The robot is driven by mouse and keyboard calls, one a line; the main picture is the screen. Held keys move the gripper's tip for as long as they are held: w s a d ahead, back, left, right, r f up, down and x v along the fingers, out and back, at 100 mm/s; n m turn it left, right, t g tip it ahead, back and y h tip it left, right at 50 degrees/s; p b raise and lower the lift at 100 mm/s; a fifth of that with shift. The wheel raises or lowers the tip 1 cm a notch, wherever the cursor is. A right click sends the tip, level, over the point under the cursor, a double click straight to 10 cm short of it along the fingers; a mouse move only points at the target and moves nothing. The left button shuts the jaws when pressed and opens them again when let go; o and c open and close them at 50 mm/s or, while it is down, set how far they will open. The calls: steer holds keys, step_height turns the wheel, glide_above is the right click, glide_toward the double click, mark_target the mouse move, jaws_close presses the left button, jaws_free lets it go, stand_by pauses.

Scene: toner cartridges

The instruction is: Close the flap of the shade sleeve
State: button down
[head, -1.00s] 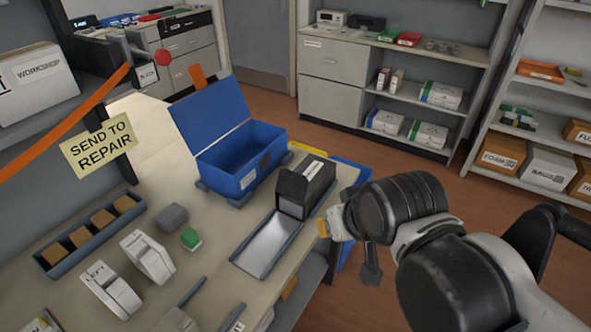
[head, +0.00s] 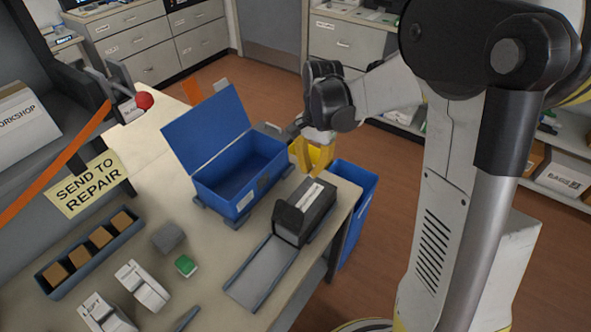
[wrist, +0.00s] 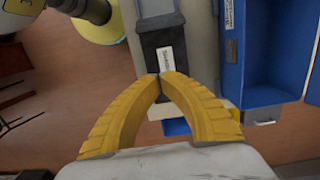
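The shade sleeve (head: 312,210) is a dark box with a white label on top, lying at the right edge of the workbench. A dark panel that looks like its flap (head: 287,222) stands raised at the end facing the grey tray; its exact angle is hard to tell. My gripper (head: 311,172) has yellow fingers and hangs above the sleeve's far end, apart from the flap. In the wrist view, the gripper (wrist: 160,76) has its fingertips together with nothing between them, over the sleeve (wrist: 163,36) near its label.
An open blue box (head: 238,185) stands left of the sleeve, its lid raised. A grey tray (head: 262,272) extends from the sleeve's near end. A blue bin (head: 352,210) stands beyond the bench edge. White cartridges (head: 142,285) and a green-topped block (head: 186,265) lie to the left.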

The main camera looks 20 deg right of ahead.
mark_target(288, 216)
steer(key=f+b, duration=0.1)
steer(key=f, duration=0.2)
steer(key=f+b, duration=0.1)
steer(key=f, duration=0.2)
steer(key=f+b, duration=0.1)
steer(key=f, duration=0.2)
steer(key=shift+s+a+f, duration=0.25)
steer(key=shift+s+a, duration=0.1)
steer(key=shift+a, duration=0.05)
steer(key=shift+s+a+f, duration=0.15)
steer(key=shift+s+a, duration=0.05)
steer(key=shift+a, duration=0.15)
steer(key=shift+s+a+r, duration=0.85)
steer(key=shift+s+a, duration=0.05)
steer(key=shift+a, duration=0.25)
